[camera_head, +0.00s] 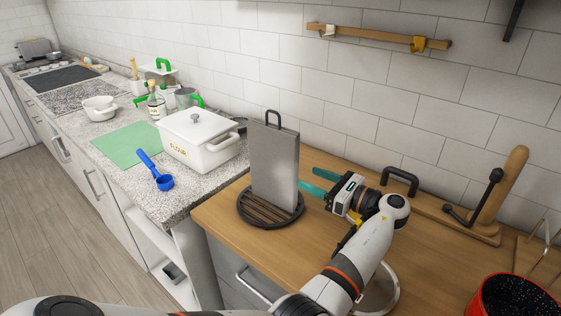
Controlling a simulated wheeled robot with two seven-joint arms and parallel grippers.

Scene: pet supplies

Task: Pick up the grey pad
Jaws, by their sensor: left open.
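The only grey slab-like thing I see that could be the grey pad (275,168) is a tall, flat, upright panel with a dark loop handle on top. It stands on a round black slatted base (262,212) on the wooden counter. My left gripper (310,181) is just right of the panel, with its two teal fingers pointing left towards it. The fingers are apart with nothing between them, and a small gap to the panel seems to show. My right gripper is not in view.
A white flour box (198,140) stands left of the panel on the speckled counter, with a blue scoop (155,172) and green mat (125,146) nearby. A wooden stand (490,205) and red pot (513,296) are at right. Tiled wall behind.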

